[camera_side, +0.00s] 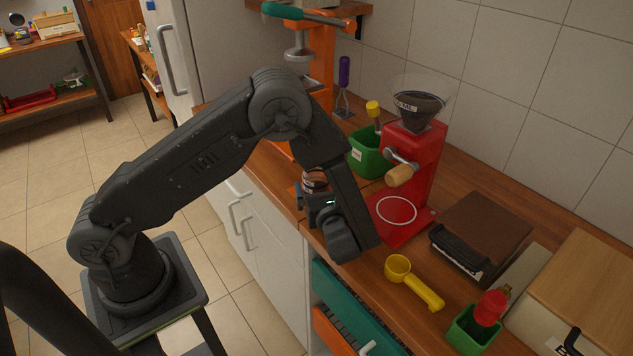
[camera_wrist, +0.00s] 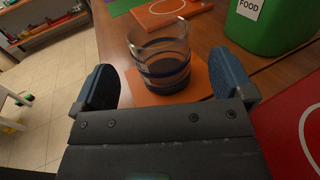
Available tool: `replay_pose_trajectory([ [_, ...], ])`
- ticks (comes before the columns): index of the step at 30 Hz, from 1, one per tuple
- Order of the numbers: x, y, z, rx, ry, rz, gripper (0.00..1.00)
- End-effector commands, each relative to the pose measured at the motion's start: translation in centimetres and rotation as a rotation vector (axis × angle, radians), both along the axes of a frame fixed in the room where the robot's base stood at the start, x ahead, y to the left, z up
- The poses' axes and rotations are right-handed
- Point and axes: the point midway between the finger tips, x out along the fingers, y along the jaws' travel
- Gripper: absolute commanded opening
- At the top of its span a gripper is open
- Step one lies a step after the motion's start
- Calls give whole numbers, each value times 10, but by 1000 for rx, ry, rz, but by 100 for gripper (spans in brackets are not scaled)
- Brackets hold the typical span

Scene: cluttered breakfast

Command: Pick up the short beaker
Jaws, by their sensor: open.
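A clear glass beaker (camera_wrist: 160,48) with dark blue bands stands upright on an orange square pad (camera_wrist: 200,84) in the wrist view. It looks empty. In the side view the beaker (camera_side: 315,180) shows at the counter's left edge, partly hidden by my gripper (camera_side: 318,198). In the wrist view my gripper (camera_wrist: 165,72) is open, with one blue-padded finger to the left of the beaker and one to its right. Gaps show on both sides. I cannot tell whether the beaker is fully between the fingertips or slightly beyond them.
A green bin (camera_wrist: 268,25) marked FOOD stands to the right beyond the beaker. A red grinder (camera_side: 412,165) with a wooden-knobbed crank is close to my wrist. A yellow scoop (camera_side: 412,280) lies nearer the front. Another orange pad (camera_wrist: 160,10) lies behind the beaker.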

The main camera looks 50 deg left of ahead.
Motion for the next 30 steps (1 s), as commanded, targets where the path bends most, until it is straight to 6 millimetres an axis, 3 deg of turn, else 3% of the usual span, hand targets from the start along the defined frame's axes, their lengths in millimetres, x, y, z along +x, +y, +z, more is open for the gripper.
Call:
replay_pose_trajectory([
  [12, 20, 46, 1, 0, -1, 2, 99],
  [20, 21, 48, 1, 0, -1, 0, 99],
  [30, 21, 48, 1, 0, 0, 0, 69],
])
